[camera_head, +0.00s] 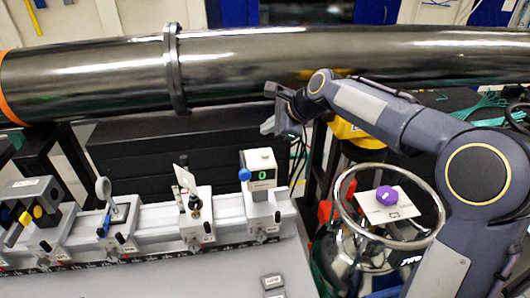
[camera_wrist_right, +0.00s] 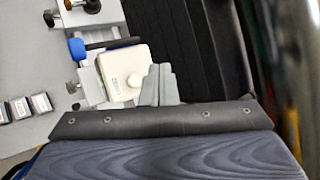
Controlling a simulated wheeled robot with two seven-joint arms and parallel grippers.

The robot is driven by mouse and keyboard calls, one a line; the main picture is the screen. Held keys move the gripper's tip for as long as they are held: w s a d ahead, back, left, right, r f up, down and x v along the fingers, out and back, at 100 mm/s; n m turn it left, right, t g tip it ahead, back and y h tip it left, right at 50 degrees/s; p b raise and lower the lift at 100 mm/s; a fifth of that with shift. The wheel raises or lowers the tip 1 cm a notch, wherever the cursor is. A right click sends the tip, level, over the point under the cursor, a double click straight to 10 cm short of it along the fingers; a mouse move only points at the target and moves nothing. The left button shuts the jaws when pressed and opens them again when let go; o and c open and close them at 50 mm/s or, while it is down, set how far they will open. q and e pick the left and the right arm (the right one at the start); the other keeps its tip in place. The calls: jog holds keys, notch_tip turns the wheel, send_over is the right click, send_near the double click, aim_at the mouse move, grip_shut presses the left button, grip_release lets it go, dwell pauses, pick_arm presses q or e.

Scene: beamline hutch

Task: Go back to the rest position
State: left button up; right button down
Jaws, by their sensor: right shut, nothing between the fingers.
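My right arm comes in from the right in the head view and reaches toward the middle. My right gripper (camera_head: 268,124) is shut and empty, above and a little behind the white box-shaped instrument (camera_head: 259,170) with a blue knob and a green display. In the right wrist view the closed grey fingers (camera_wrist_right: 161,84) show in front of the black panels, beside the top of the white instrument (camera_wrist_right: 126,74). The gap between fingers and instrument cannot be judged exactly. My left gripper is not in view.
A large dark pipe (camera_head: 270,62) crosses behind the arm. A rail (camera_head: 150,240) carries several optical mounts at the left. Black panels (camera_head: 165,150) stand behind the rail.

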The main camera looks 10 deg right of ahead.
dwell(0.3)
jog(key=s+d+f+n+b, duration=0.1)
jog(key=s+d+n, duration=0.25)
jog(key=s, duration=0.55)
jog(key=s+d+f+n+b, duration=0.1)
jog(key=s+d+n, duration=0.25)
jog(key=s, duration=0.45)
jog(key=s+f+n+h, duration=0.1)
jog(key=s+f+n, duration=0.4)
jog(key=s, duration=0.4)
jog(key=s+f+n+g+h+b, duration=0.1)
jog(key=s+f+n, duration=0.4)
jog(key=s, duration=0.5)
notch_tip(320, 180, down, 2)
jog(key=shift+s+d+b, duration=0.2)
jog(key=shift+s+b, duration=0.1)
jog(key=c, duration=2.1)
grip_release()
